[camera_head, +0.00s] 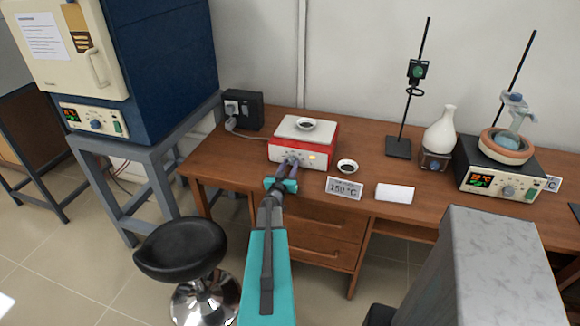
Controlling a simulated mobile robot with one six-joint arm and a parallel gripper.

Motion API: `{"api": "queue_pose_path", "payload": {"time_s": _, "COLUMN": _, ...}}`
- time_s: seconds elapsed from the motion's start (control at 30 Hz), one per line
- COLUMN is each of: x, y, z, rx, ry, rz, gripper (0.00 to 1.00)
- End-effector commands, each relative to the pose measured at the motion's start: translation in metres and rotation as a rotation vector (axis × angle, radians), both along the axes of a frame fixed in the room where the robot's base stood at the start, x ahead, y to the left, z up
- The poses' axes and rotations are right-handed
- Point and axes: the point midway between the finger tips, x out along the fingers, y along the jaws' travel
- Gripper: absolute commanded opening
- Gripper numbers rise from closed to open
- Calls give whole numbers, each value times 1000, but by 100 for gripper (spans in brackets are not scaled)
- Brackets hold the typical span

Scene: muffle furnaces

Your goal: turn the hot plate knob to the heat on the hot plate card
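The hot plate (333,148) is a red box with a white top, standing on the wooden bench and holding a small white dish (306,124). Its front panel faces me and has a small lit yellow display. The hot plate card (344,188) stands in front of it to the right and seems to read 150 °C, though the digits are blurred. My gripper (289,167) reaches up to the left part of the front panel, at the knob. The fingers largely hide the knob and its pointer. I cannot tell whether they are apart or closed on it.
Another small dish (347,167) and a blank white card (395,193) sit near the bench's front edge. A black heater (508,179), a white flask (441,130) and a stand (398,148) are at right. A furnace (160,65) and a stool (182,248) are at left.

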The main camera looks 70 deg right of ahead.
Motion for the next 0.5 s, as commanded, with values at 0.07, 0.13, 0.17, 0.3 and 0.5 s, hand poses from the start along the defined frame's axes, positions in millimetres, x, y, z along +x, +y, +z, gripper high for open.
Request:
{"api": "queue_pose_path", "payload": {"time_s": 0.07, "x": 0, "y": 0, "z": 0, "rx": 0, "ry": 0, "rz": 0, "gripper": 17}}
{"api": "queue_pose_path", "payload": {"time_s": 0.13, "x": 0, "y": 0, "z": 0, "rx": 0, "ry": 0, "rz": 0, "gripper": 7}}
{"api": "queue_pose_path", "payload": {"time_s": 0.17, "x": 0, "y": 0, "z": 0, "rx": 0, "ry": 0, "rz": 0, "gripper": 7}}
{"api": "queue_pose_path", "payload": {"time_s": 0.3, "x": 0, "y": 0, "z": -1, "rx": 1, "ry": -9, "rz": 0, "gripper": 7}}
{"api": "queue_pose_path", "payload": {"time_s": 0.5, "x": 0, "y": 0, "z": -3, "rx": 3, "ry": -74, "rz": -1, "gripper": 7}}
